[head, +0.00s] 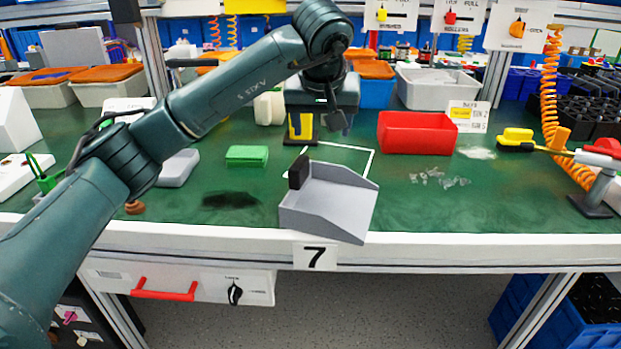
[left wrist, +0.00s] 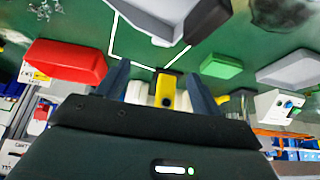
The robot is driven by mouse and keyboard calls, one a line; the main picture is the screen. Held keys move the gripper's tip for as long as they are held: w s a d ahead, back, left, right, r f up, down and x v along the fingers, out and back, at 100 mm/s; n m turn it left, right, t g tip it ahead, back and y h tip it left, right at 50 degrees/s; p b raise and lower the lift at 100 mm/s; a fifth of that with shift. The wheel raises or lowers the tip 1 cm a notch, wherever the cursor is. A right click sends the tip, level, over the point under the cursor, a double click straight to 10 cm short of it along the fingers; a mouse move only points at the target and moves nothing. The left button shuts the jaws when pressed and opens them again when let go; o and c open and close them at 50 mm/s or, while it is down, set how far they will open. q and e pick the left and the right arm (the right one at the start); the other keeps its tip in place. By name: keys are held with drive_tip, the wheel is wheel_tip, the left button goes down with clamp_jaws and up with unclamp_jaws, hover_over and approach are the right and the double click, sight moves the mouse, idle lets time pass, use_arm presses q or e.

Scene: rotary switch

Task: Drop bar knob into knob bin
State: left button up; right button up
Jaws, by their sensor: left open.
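My left gripper (head: 318,122) points down above the back middle of the green bench, and its fingers stand apart in the left wrist view (left wrist: 160,85). A yellow upright piece (head: 301,127) with a dark top stands just beyond the gripper; it also shows between the fingers in the left wrist view (left wrist: 166,92). I see no knob held. A black bar-shaped knob (head: 235,292) shows on the white panel under the bench front. An open red bin (head: 416,133) stands right of the gripper; whether it is the knob bin, I cannot tell. My right gripper is not in view.
A green block (head: 247,156) lies to the left. Clear scraps (head: 438,179) lie right of the tray. The right front of the bench is mostly free.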

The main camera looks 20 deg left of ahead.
use_arm(q)
drive_tip(key=b+x, duration=0.1)
drive_tip(key=x, duration=0.5)
drive_tip(key=shift+w+f, duration=0.1)
drive_tip(key=shift+f, duration=0.1)
drive_tip(key=b+x, duration=0.1)
drive_tip(key=x, duration=0.4)
drive_tip(key=shift+a+f+b, duration=0.25)
drive_tip(key=shift+f+b, duration=0.05)
drive_tip(key=shift+b, duration=0.1)
drive_tip(key=shift+f, duration=0.2)
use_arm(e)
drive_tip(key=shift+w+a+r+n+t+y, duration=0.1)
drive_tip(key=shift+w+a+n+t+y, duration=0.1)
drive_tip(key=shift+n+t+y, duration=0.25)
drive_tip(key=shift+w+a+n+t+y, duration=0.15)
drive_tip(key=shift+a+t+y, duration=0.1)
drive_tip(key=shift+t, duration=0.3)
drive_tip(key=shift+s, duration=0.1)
use_arm(q)
drive_tip(key=c, duration=1.1)
